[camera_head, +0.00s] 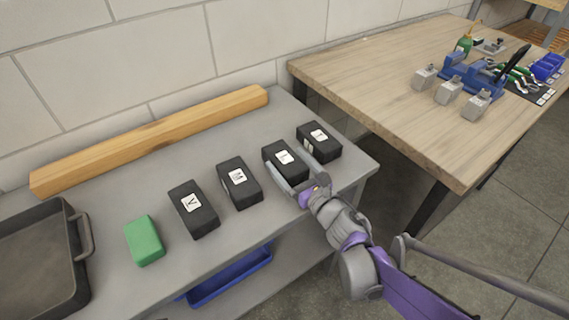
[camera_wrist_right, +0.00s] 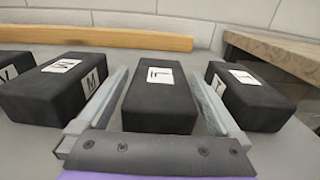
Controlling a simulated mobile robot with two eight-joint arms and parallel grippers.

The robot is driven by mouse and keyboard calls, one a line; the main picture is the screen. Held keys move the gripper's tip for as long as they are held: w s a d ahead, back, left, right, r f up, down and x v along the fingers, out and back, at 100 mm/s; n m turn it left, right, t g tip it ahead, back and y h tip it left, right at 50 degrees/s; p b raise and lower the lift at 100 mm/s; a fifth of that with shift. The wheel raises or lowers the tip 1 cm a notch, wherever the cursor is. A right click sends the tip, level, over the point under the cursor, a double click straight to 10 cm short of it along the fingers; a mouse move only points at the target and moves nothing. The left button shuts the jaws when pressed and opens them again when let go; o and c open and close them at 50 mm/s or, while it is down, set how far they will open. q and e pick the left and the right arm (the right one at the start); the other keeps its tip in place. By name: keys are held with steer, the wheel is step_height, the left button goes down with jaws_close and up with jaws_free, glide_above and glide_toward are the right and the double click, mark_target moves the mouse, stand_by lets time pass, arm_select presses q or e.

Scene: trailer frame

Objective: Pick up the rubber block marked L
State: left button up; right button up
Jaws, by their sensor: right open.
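Four black rubber blocks with white letter labels lie in a row on the grey table. The third block from the left (camera_head: 281,152) has a label that looks like an L turned round; it is in the middle of the right wrist view (camera_wrist_right: 160,100). My right gripper (camera_head: 289,160) is open, with one finger along each side of this block. In the wrist view, gaps show between the fingers and the block. The M block (camera_head: 240,183) is just left of it, and a block that seems marked T (camera_head: 319,142) is just right. My left gripper is not in view.
The V block (camera_head: 194,209) and a green block (camera_head: 144,240) lie further left, beside a dark tray (camera_head: 72,285). A wooden beam (camera_head: 150,140) lies along the back. A wooden workbench (camera_head: 385,75) with tools stands at the right. A blue bin (camera_head: 230,277) is below.

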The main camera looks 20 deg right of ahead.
steer(key=shift+x, duration=1.1)
jaws_close()
